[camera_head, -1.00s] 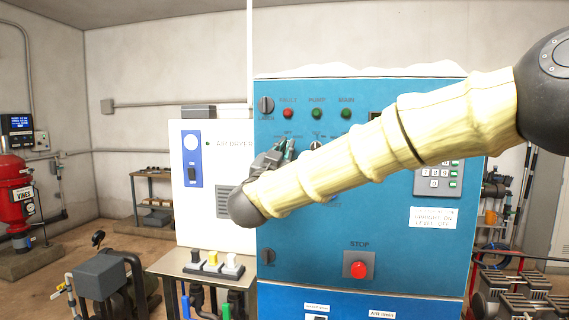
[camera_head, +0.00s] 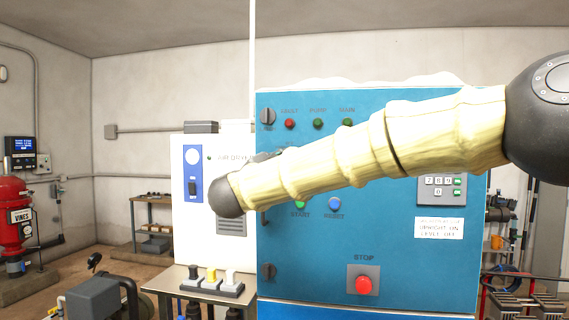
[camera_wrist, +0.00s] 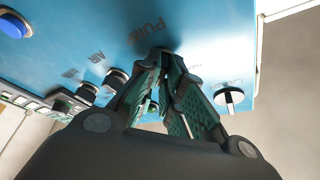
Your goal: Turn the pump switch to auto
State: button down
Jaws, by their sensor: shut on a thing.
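The blue control cabinet (camera_head: 400,262) fills the middle of the head view. In the wrist view, my gripper (camera_wrist: 168,66) points at its blue face with the green-padded fingers closed together under the "PUMP" lettering. The fingertips are shut on the pump switch (camera_wrist: 163,50), of which only a dark bit shows between them. Its pointer is hidden, so I cannot tell its setting. In the head view my forearm covers most of this panel area, and my gripper is almost wholly hidden behind my wrist.
A round latch (camera_wrist: 230,97) and black knobs (camera_wrist: 115,80) lie close beside my fingers. A red stop button (camera_head: 363,284) is lower on the cabinet. The white air dryer (camera_head: 190,225) stands to the left, behind a small table (camera_head: 180,280) with valve switches.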

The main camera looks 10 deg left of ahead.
jog(key=shift+d+r, duration=0.1)
jog(key=shift+r, duration=0.25)
jog(key=c, duration=1.6)
grip_release()
jog(key=shift+o, duration=0.2)
jog(key=v, duration=1.1)
jog(key=shift+s+f, duration=0.3)
jog(key=shift+f, duration=0.1)
